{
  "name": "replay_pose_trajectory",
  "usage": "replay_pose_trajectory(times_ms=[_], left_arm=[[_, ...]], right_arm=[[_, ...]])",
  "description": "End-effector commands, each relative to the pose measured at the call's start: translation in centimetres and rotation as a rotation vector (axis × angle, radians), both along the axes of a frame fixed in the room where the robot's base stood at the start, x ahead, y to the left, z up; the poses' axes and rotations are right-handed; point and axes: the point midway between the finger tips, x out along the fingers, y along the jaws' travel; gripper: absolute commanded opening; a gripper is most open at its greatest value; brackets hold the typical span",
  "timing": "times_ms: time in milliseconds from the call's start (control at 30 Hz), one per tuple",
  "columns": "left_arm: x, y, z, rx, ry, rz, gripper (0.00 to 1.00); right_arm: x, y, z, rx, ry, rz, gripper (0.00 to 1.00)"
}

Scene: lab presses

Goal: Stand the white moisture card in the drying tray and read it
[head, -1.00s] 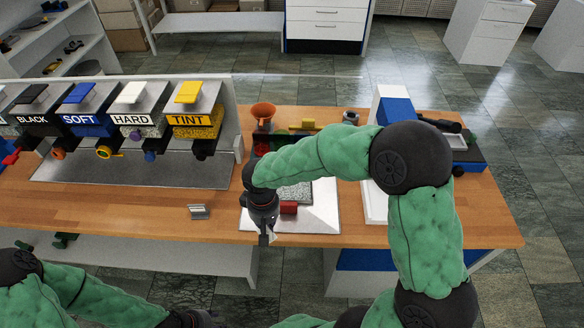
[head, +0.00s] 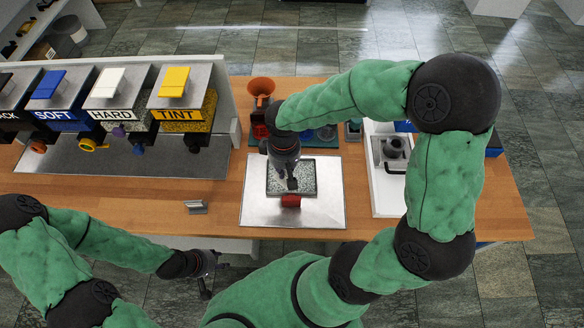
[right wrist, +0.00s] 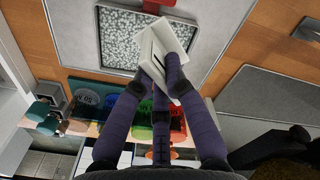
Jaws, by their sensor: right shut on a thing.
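The drying tray (head: 308,166) is a shallow frame of grey speckled grains on a metal plate (head: 257,205); its grains also show in the right wrist view (right wrist: 115,45). My right gripper (head: 291,182) is over the tray's front part. In the right wrist view its dark fingers (right wrist: 162,82) are shut on the white moisture card (right wrist: 150,50), which is tilted and has a black mark. The card overlaps the tray in that view; I cannot tell whether it touches the grains. My left gripper (head: 207,282) hangs in front of the bench, its fingers unclear.
A red block (head: 291,201) sits at the tray's front edge. A small metal holder (head: 196,207) stands left of the plate. Labelled dispensers (head: 185,110) line the back left, an orange funnel (head: 261,87) stands behind. A white tray-like unit (head: 385,205) is on the right.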

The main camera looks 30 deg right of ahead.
Motion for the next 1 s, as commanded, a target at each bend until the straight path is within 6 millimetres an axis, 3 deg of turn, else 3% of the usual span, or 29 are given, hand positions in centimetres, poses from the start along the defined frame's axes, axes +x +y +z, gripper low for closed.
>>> replay_pose_trajectory(times_ms=[67,333,567,833,1000], left_arm=[[0.0,0.0,-0.3,0.000,0.000,0.000,0.40],[0.0,0.0,-1.1,0.000,-0.001,0.000,0.40],[0.0,0.0,-1.2,0.000,-0.001,0.000,0.40],[0.0,0.0,-2.1,0.000,-0.001,0.000,0.40],[0.0,0.0,-2.1,0.000,-0.001,0.000,0.40]], right_arm=[[1.0,-1.3,-1.1,0.000,0.003,-0.005,0.00],[3.0,-3.6,-5.0,0.001,0.001,-0.003,0.00],[3.6,-4.3,-5.9,0.000,0.000,-0.001,0.00],[3.9,-4.7,-9.3,0.001,0.000,0.000,0.00],[4.0,-4.7,-9.5,0.001,-0.002,-0.001,0.00]])
